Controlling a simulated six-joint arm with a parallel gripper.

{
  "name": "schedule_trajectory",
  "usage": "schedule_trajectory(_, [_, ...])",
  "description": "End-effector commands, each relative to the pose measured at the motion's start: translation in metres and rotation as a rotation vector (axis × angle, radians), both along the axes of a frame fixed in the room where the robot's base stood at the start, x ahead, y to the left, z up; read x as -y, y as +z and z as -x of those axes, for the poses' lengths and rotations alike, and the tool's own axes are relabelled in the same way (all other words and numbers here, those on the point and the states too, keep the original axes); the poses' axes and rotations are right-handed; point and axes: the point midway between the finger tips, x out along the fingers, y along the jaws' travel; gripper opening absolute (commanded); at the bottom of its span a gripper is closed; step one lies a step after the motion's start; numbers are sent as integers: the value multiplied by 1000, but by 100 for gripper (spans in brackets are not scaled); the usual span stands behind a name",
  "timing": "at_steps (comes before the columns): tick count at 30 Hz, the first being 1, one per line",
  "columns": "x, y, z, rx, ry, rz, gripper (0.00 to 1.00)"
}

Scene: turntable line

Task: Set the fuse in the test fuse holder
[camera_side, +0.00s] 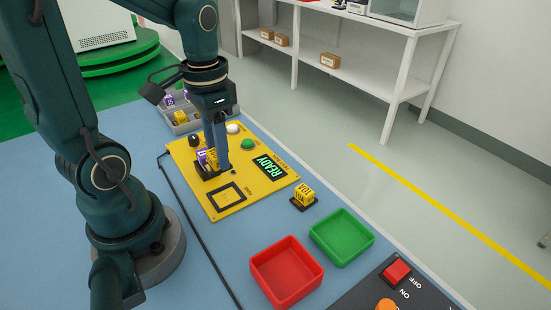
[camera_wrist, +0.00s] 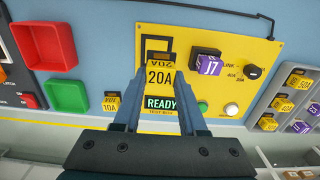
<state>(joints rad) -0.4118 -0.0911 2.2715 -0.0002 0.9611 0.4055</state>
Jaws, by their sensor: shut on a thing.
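My gripper (camera_side: 219,170) is low over the yellow test panel (camera_side: 258,190), fingers pointing down. In the wrist view its fingers are shut on a yellow fuse (camera_wrist: 160,78) marked 20A. In the side view the fingers hide most of this fuse. A purple J7 link (camera_wrist: 208,66) sits in a black socket on the panel, beside the held fuse; it also shows in the side view (camera_side: 203,157). A black square outline (camera_side: 227,196) is on the panel. I cannot tell whether the held fuse touches the holder below it.
Another yellow fuse (camera_side: 304,197) stands on a black base off the panel. A red tray (camera_side: 287,272), a green tray (camera_side: 342,237) and a switch box (camera_side: 395,272) lie beyond. A grey rack (camera_wrist: 291,98) holds yellow and purple pieces. The panel display (camera_side: 270,167) reads READY.

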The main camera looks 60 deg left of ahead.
Motion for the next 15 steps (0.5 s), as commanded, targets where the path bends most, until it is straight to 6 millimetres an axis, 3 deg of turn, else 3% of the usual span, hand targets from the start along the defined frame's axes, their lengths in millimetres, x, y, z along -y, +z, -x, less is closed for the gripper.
schedule_trajectory(15, [8, -41, -3, -5, -7, 2, 0])
